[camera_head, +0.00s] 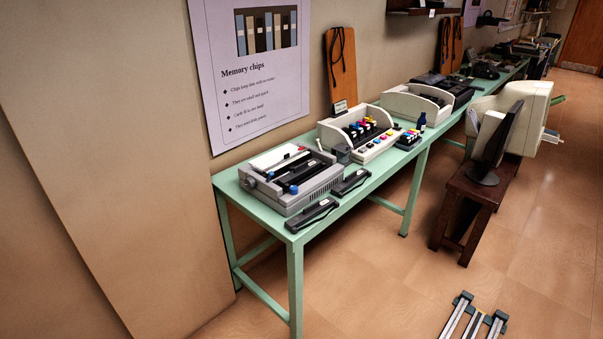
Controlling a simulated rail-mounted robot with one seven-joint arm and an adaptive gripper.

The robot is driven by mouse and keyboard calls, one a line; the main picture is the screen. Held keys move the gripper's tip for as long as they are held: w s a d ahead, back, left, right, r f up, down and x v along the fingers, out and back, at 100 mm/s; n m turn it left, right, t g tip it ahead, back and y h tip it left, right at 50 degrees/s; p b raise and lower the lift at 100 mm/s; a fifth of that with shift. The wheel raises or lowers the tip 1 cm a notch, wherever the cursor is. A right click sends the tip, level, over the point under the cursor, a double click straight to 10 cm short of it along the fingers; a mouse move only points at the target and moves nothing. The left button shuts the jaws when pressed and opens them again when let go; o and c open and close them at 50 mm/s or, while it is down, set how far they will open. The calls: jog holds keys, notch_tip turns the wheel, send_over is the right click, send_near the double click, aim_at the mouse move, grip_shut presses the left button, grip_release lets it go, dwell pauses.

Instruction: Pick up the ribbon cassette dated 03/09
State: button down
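Two black ribbon cassettes lie at the near end of a long green table. One cassette (312,215) is at the front corner, in front of a grey printer. The other cassette (351,182) lies further along the front edge, at the printer's right. Each seems to bear a small pale label, but the writing is too small to read, so I cannot tell which is dated 03/09. My gripper is not in view.
The grey printer (290,178) stands open behind the cassettes on the green table (240,204). An opened beige printer with coloured cartridges (368,132) is further along. A monitor (497,140) stands on a dark wooden bench (470,197). The floor before the table is mostly clear.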

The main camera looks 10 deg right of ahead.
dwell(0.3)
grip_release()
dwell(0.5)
